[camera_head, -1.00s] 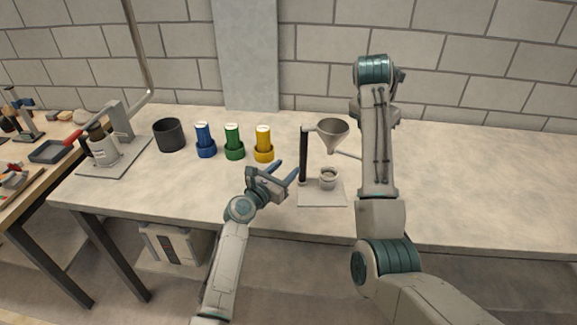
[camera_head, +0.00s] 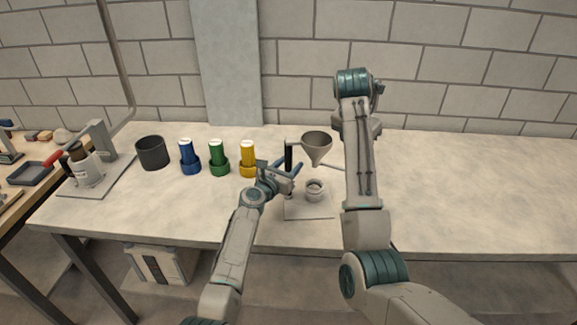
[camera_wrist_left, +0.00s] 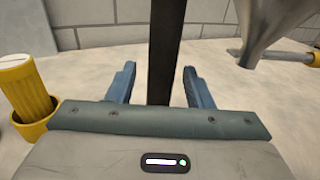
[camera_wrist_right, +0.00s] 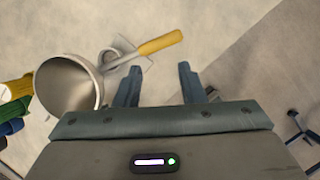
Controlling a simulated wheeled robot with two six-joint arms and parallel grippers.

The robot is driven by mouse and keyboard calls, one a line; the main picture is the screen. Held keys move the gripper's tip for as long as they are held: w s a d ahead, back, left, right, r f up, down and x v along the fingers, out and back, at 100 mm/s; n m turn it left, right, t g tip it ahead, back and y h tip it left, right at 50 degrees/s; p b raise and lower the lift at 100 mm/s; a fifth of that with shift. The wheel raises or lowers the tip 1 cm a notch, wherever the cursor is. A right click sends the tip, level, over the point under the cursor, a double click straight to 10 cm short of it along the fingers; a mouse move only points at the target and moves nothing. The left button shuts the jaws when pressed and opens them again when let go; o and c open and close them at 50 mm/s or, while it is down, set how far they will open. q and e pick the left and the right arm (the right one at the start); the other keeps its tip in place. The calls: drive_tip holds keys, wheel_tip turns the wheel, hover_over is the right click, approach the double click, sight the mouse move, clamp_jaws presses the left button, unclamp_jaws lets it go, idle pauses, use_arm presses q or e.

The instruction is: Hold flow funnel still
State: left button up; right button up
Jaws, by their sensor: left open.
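The grey metal funnel (camera_head: 317,145) is held upright on a dark post (camera_head: 288,155) that stands on a flat base plate (camera_head: 308,211). A small cup (camera_head: 315,191) stands on the plate below it. My left gripper (camera_head: 284,171) is open at the post. In the left wrist view the post (camera_wrist_left: 166,45) passes between the two fingers, and the funnel's lower cone (camera_wrist_left: 272,30) is at the upper right. My right gripper (camera_wrist_right: 160,86) is open and empty in the right wrist view, with the funnel (camera_wrist_right: 68,84) to its left. The head view hides its fingers.
Yellow (camera_head: 248,158), green (camera_head: 218,157) and blue (camera_head: 188,157) cylinders and a dark cup (camera_head: 152,153) stand to the left. The table's right side is clear.

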use_arm(q)
clamp_jaws()
use_arm(e)
drive_tip(key=shift+d, duration=0.15)
drive_tip(key=c, duration=0.6)
drive_tip(key=d+m+t+y, duration=0.1)
drive_tip(key=d+m, duration=0.1)
drive_tip(key=d+f+m+t+y, duration=0.1)
drive_tip(key=d+m, duration=0.1)
drive_tip(key=d+f+m+t+y, duration=0.1)
drive_tip(key=d+m+y, duration=0.1)
drive_tip(key=shift+s, duration=0.2)
clamp_jaws()
drive_tip(key=s+d+r+m+t+y, duration=0.1)
drive_tip(key=s+r+m+t+y, duration=0.1)
drive_tip(key=s+m+y, duration=0.3)
drive_tip(key=shift+s+d+r+m, duration=0.3)
drive_tip(key=shift+s+r, duration=0.4)
drive_tip(key=shift+s, duration=0.5)
